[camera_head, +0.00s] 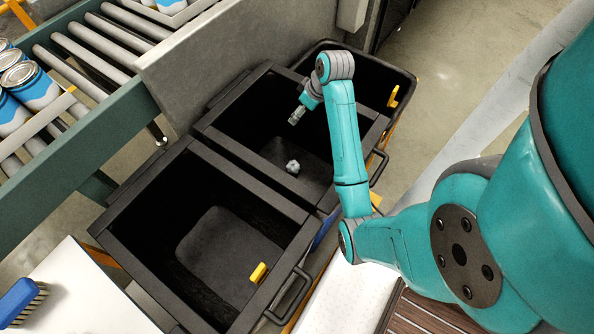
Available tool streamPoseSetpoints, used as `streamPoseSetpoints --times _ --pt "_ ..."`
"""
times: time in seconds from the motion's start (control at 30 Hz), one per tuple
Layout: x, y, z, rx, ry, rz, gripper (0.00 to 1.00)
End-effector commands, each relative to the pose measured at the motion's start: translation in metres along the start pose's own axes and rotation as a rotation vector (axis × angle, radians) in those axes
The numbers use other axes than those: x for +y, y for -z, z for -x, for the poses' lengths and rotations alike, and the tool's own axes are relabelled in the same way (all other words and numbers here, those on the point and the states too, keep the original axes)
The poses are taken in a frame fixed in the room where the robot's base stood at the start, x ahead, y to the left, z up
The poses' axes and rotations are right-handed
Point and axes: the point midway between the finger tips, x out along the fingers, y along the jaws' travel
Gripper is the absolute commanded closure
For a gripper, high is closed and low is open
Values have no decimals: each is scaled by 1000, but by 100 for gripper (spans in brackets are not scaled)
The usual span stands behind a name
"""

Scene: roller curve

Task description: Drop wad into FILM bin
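A small crumpled grey-white wad (292,167) shows inside the outline of the middle black bin (236,155), toward its near side. I cannot tell whether it rests on the bin floor or is above it. My gripper (297,116) hangs over the same bin, pointing down and left, apart from the wad. Its fingers are too small to tell open from shut. No FILM label is readable, so I cannot tell which bin is the FILM one.
A far black bin (398,88) is partly behind my arm. A roller conveyor (90,50) with blue-white cans runs along the left. A blue brush (20,300) lies on a white table.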

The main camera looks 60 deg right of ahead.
Motion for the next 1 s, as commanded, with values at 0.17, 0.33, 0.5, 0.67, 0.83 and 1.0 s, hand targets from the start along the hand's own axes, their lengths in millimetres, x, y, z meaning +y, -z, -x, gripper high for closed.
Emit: streamPoseSetpoints --times 0.17,0.33,0.5,0.67,0.83,1.0 --pt "1 0 32 3 -2 0 11" --pt "0 0 49 2 -1 0 11" --pt "0 0 54 0 0 0 11" --pt "0 0 54 0 1 0 11" --pt "0 0 54 1 0 0 11" --pt "0 0 54 1 0 0 11"
